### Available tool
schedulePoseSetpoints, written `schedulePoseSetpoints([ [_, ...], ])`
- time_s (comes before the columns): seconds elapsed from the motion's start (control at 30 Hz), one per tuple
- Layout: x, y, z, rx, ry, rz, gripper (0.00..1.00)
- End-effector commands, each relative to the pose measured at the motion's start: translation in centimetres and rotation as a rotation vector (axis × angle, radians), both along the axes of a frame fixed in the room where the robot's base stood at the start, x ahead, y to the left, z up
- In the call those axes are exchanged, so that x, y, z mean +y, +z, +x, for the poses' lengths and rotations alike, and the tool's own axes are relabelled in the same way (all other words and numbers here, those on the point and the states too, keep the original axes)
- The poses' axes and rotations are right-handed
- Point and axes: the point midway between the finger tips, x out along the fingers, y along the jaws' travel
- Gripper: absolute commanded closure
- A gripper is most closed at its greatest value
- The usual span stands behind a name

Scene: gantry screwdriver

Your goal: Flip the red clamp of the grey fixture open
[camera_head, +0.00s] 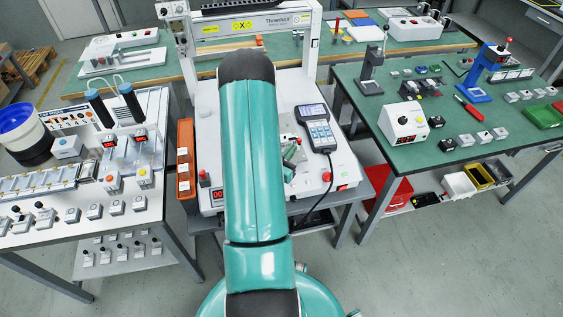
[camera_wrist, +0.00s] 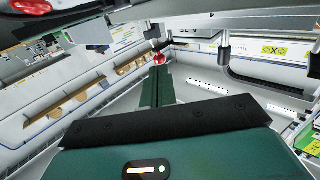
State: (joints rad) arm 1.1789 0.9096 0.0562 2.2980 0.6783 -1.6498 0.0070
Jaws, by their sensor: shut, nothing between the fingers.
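My gripper (camera_wrist: 159,70) points away from the camera in the wrist view, its narrow green fingers shut and empty. A small red rounded part (camera_wrist: 159,58) shows right at the fingertips. It may be the end of the red clamp, but its lever and the grey fixture are not clear there. I cannot tell whether it touches the fingers or lies just beyond them.
A handheld pendant (camera_head: 316,128) lies on the machine's right side, its cable hanging in front. In the wrist view, a dark overhead part and a cable chain (camera_wrist: 260,90) are close by.

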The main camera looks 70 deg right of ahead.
Motion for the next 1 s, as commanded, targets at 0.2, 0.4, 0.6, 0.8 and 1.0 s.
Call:
schedulePoseSetpoints([
  [0.2, -2.0, 0.0, -0.5, -0.001, -0.001, 0.000, 1.00],
  [0.4, -2.1, 0.0, -0.5, 0.000, 0.001, 0.000, 1.00],
  [0.6, -2.1, 0.0, -0.5, 0.000, 0.001, 0.000, 1.00],
  [0.8, -2.2, 0.0, -0.6, 0.000, 0.007, 0.000, 1.00],
  [1.0, -2.3, 0.0, -0.8, 0.001, 0.022, -0.001, 1.00],
])
